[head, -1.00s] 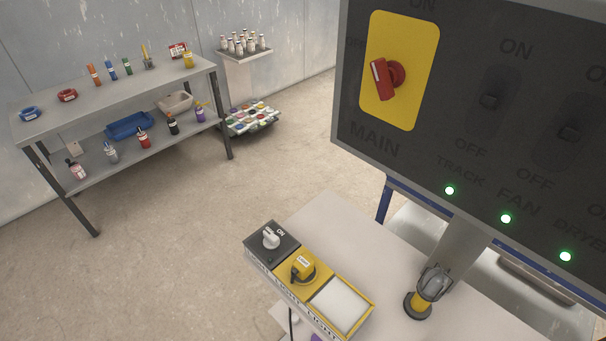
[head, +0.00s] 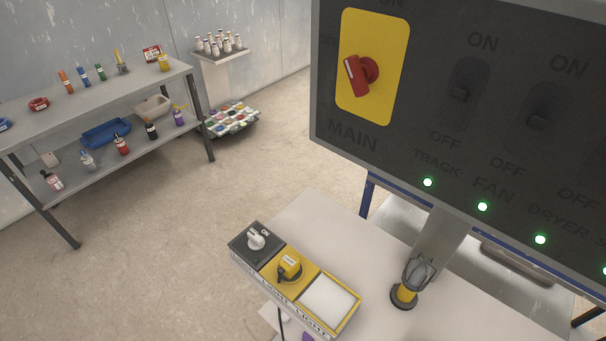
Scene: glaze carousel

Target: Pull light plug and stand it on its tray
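The left section is dark, with a white knob (head: 256,240) marked ON. Neither of my grippers is in view.
A large dark switch panel (head: 400,150) with a red main switch (head: 360,76) overhangs the right side. A grey and yellow lamp-like object (head: 410,282) stands on the white table (head: 385,320). A shelf (head: 115,95) with bottles stands at the back left.

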